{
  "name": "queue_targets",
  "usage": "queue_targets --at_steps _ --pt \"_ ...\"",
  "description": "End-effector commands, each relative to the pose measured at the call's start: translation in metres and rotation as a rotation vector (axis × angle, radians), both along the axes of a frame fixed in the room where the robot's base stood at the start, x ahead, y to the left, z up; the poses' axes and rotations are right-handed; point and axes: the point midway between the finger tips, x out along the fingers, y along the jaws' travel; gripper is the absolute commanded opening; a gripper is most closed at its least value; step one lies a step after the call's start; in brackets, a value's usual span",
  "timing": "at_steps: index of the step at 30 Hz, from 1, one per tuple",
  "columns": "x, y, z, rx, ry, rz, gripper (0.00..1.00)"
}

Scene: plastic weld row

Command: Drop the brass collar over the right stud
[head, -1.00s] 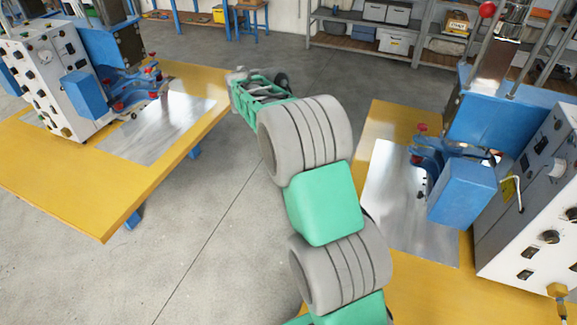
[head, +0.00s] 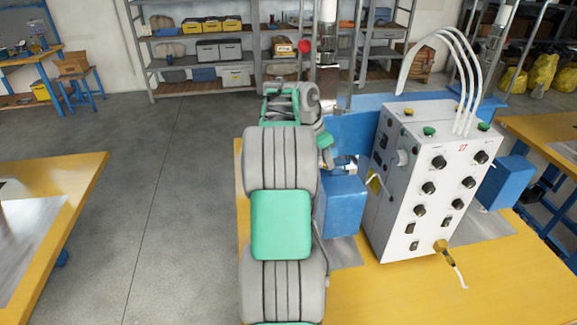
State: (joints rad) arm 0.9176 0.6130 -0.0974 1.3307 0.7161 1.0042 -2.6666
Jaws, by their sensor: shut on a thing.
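My gripper (head: 325,158) is at the far end of my arm, beside the blue welding machine on the right-hand table. It points down and is shown small, partly behind my own wrist. It is shut on a small brass-coloured piece, the brass collar (head: 327,168), of which only a little shows at the fingertips. I cannot make out the right stud. My arm and the blue machine parts cover the work area around the gripper.
A white control box (head: 425,185) with knobs and pale hoses stands right of the gripper. A blue block (head: 342,205) is just below it. The yellow table (head: 400,295) carries them. Another yellow table (head: 75,180) is at left, with open floor (head: 165,190) between.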

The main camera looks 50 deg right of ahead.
Motion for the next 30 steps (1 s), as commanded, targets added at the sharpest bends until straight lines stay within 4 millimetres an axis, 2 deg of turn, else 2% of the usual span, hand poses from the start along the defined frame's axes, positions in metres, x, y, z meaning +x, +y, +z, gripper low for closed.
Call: queue_targets --at_steps 3,9,18,30 --pt "-0.014 -0.009 0.001 0.000 0.000 -0.005 0.00" --pt "-0.021 -0.012 -0.014 0.002 0.002 -0.017 0.00" --pt "-0.021 -0.012 -0.043 0.001 0.001 -0.020 0.00" --pt "-0.019 -0.011 -0.048 0.000 0.000 -0.016 0.00"
